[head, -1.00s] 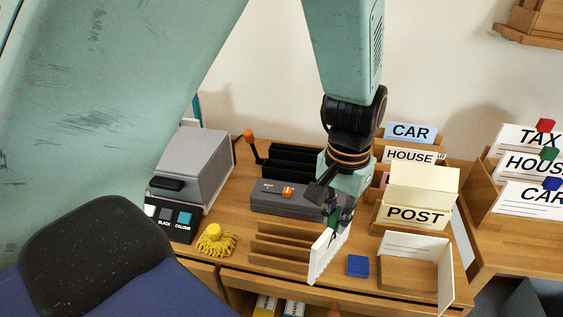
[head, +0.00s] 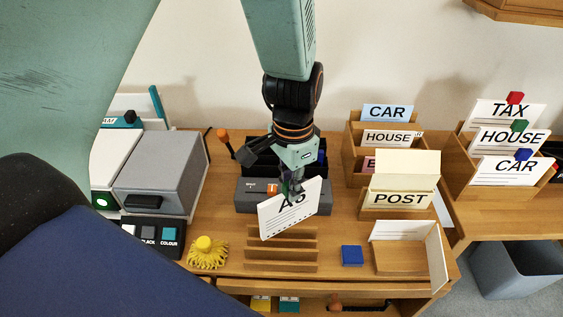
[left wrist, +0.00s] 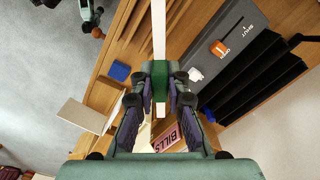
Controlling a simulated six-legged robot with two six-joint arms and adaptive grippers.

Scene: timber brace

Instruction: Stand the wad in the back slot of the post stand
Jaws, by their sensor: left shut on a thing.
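The wad (head: 283,217) is a white stack with black print on its face. My left gripper (head: 294,187) is shut on its top edge, at a green clip or band (left wrist: 160,82). The wad hangs tilted, face towards the head camera, above the back of a low wooden stand with several slats (head: 282,265), which I take as the post stand. Its slots look empty. The wad's lower edge appears clear of the slats, though the exact gap is hard to tell. In the left wrist view the wad (left wrist: 159,25) shows edge-on. My right gripper is out of view.
A dark grey device (head: 250,197) stands behind the slatted stand. A blue block (head: 352,255) and an open wooden tray (head: 400,262) are to its right, a yellow tasselled item (head: 207,255) to its left. A labelled card sorter (head: 398,200) stands further right.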

